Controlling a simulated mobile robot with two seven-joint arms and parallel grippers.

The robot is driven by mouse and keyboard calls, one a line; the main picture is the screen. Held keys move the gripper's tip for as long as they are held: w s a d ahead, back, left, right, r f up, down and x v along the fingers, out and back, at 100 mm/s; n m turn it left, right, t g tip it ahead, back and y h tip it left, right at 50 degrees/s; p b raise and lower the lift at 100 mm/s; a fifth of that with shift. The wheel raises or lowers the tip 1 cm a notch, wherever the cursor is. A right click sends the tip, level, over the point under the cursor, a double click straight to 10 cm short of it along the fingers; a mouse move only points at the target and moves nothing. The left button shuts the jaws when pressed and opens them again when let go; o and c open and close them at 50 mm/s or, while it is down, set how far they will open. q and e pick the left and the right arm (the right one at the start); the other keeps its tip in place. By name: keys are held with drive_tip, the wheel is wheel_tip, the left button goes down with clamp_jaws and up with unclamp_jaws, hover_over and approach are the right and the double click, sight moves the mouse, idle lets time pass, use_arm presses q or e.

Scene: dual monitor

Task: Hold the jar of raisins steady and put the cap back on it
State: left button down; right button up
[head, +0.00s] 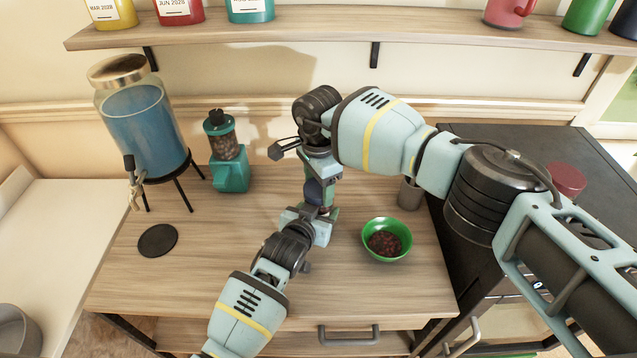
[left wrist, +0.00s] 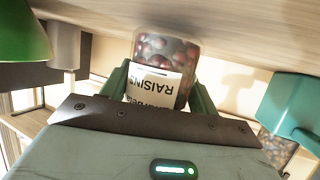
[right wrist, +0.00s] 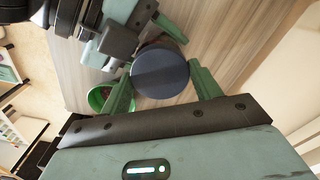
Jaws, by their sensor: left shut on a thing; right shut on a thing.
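The jar of raisins (left wrist: 165,48), clear with brown-red contents and a white RAISINS label, appears inverted in the left wrist view. My left gripper (head: 318,214) is shut on it at the worktop. The dark blue round cap (right wrist: 160,74) fills the space between the fingers of my right gripper (right wrist: 163,84), which is shut on it. In the head view my right gripper (head: 319,180) is directly above the left one, with the cap (head: 315,190) low between its fingers. The grippers hide most of the jar there. I cannot tell whether cap and jar touch.
A green bowl (head: 387,251) with dark pieces and a grey cup (head: 409,195) stand right of the grippers. A teal grinder (head: 231,176), a blue drink dispenser (head: 145,130) and a black disc (head: 158,241) are to the left. A shelf (head: 300,27) runs above. The front-left worktop is clear.

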drive_tip(key=o, duration=1.1)
use_arm(q)
drive_tip(key=shift+r, duration=0.1)
use_arm(e)
drive_tip(key=shift+r, duration=2.3)
drive_tip(key=shift+c, duration=0.4)
drive_tip(key=shift+r+n, duration=1.5)
drive_tip(key=shift+r, duration=0.25)
drive_tip(key=shift+f, duration=0.1)
